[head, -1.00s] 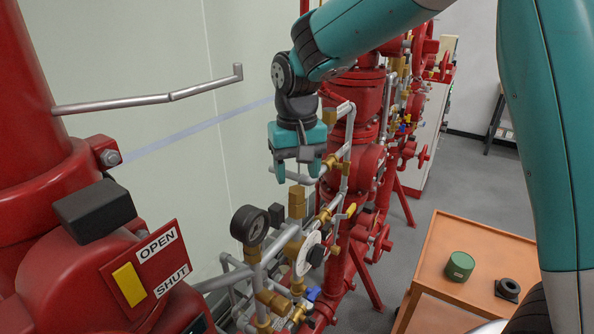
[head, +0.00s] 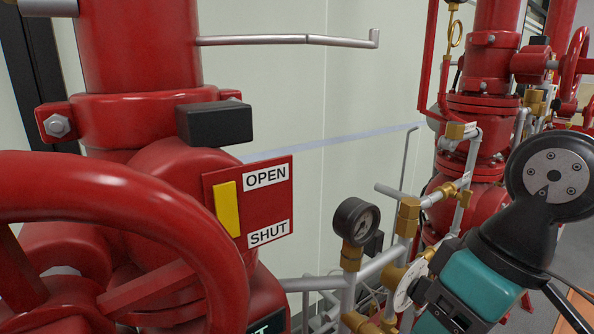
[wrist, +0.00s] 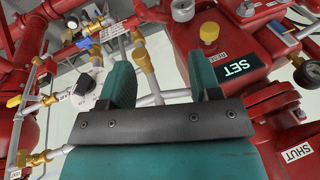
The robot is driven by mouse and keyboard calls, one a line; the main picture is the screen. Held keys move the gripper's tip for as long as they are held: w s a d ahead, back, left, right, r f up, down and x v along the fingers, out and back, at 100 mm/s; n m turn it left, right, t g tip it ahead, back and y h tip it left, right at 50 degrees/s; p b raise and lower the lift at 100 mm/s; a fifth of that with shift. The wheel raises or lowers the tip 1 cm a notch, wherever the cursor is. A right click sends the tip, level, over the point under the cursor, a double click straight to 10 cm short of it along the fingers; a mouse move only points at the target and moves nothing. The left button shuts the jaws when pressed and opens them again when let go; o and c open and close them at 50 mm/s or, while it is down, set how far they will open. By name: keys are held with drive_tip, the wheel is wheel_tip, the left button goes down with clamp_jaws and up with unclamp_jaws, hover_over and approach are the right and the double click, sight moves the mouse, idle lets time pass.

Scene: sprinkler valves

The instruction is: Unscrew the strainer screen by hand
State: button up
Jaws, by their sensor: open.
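My gripper (wrist: 163,66) is open in the wrist view, its two teal fingers apart with nothing held. A brass fitting (wrist: 144,60) on grey pipe shows between the fingers, nearer the left one; I cannot tell whether they touch. I cannot pick out the strainer screen for certain. In the head view my gripper (head: 428,322) is at the lower right, angled down, its fingertips cut by the bottom edge. It is beside brass pipe fittings (head: 392,277) and a white round dial plate (head: 410,283), partly covering them.
A pressure gauge (head: 355,220) stands on the pipework left of my gripper. A large red handwheel (head: 130,195) and an OPEN/SHUT plate (head: 250,200) fill the left. Red valve columns (head: 483,115) stand behind.

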drive_tip(key=shift+s+a+f+n, duration=0.1)
drive_tip(key=shift+s+f+n, duration=0.05)
drive_tip(key=shift+s+f, duration=0.3)
drive_tip(key=shift+s+a+f+n, duration=0.15)
drive_tip(key=shift+s+f, duration=0.1)
drive_tip(key=shift+s, duration=0.3)
drive_tip(key=shift+o, duration=0.6)
drive_tip(key=shift+s, duration=0.3)
wheel_tip(320, 180, up, 18)
drive_tip(key=n+t+p, duration=0.1)
drive_tip(key=n+p, duration=0.4)
hover_over(412, 202)
drive_tip(key=s+d, duration=0.2)
drive_tip(key=s, duration=0.4)
drive_tip(key=w+d+r+n, duration=0.1)
drive_tip(key=w+d+r, duration=0.2)
drive_tip(key=d, duration=0.1)
drive_tip(key=shift+t, duration=0.3)
drive_tip(key=b+x, duration=0.1)
drive_tip(key=x, duration=1.6)
drive_tip(key=shift+w+a+f+b, duration=0.15)
drive_tip(key=shift+w+b, duration=0.1)
drive_tip(key=shift+b, duration=0.15)
